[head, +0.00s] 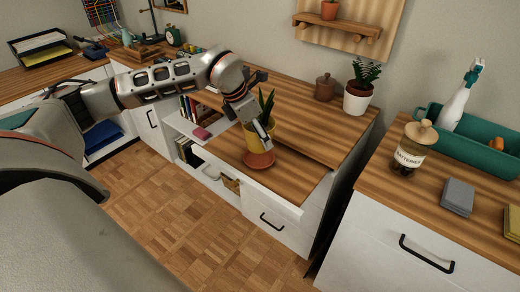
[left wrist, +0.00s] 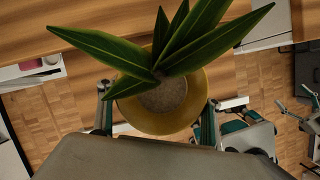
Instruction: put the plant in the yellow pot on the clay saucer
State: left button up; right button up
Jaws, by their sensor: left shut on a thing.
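The plant (head: 267,104) with long pointed green leaves stands upright in the yellow pot (head: 256,142). My left gripper (head: 258,127) is shut on the yellow pot, over the front part of the wooden desk. The clay saucer (head: 259,161), a flat reddish dish, is on the desk directly below the pot in the head view. The pot's base overlaps the saucer's far part there; I cannot tell whether they touch. In the left wrist view the yellow pot (left wrist: 190,118) sits between the two fingers, leaves (left wrist: 180,35) spread above. The saucer is hidden in that view. My right gripper is not in view.
A white pot with a plant (head: 357,98) and a brown lidded jar (head: 325,88) stand at the desk's back right. A batteries jar (head: 411,150) and green caddy (head: 485,148) are on the right counter. The desk right of the saucer is clear.

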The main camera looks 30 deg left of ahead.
pick_arm(q)
jog(key=shift+w+f+b, duration=0.1)
jog(key=shift+f+b, duration=0.2)
jog(key=shift+f, duration=2.35)
jog(key=shift+f, duration=0.1)
jog(key=o, duration=1.7)
jog(key=shift+f, duration=0.15)
jog(key=shift+r, duration=0.3)
jog(key=p+v, duration=0.1)
jog(key=v, duration=1)
jog(key=shift+s+r, duration=0.3)
jog(key=shift+s, duration=0.05)
